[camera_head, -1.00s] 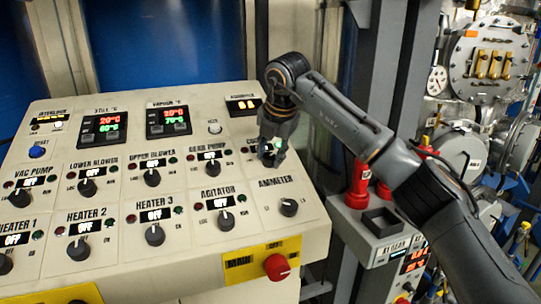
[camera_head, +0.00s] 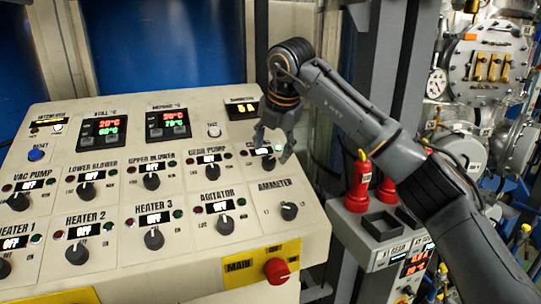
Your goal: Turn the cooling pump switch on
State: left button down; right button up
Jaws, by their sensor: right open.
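The cooling pump switch (camera_head: 268,163) is a dark knob at the right end of the upper knob row on the sloped control panel. Its label is mostly hidden by my gripper. A small lit display sits just above the knob; its text is too small to tell. My right gripper (camera_head: 273,152) is open, with its fingers spread over the display and the knob. I cannot tell whether a finger touches the panel. The knob's exact pointing is hard to make out. My left gripper is not in view.
The gear pump knob (camera_head: 214,169) is just left, and the ammeter knob (camera_head: 289,211) is below. A red emergency button (camera_head: 277,270) on a yellow plate sits near the panel's front edge. A grey stand (camera_head: 384,225) is right of the panel, under my right arm.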

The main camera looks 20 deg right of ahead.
jog(key=v, duration=0.8)
jog(key=shift+s+r, duration=0.15)
jog(key=shift+r, duration=0.15)
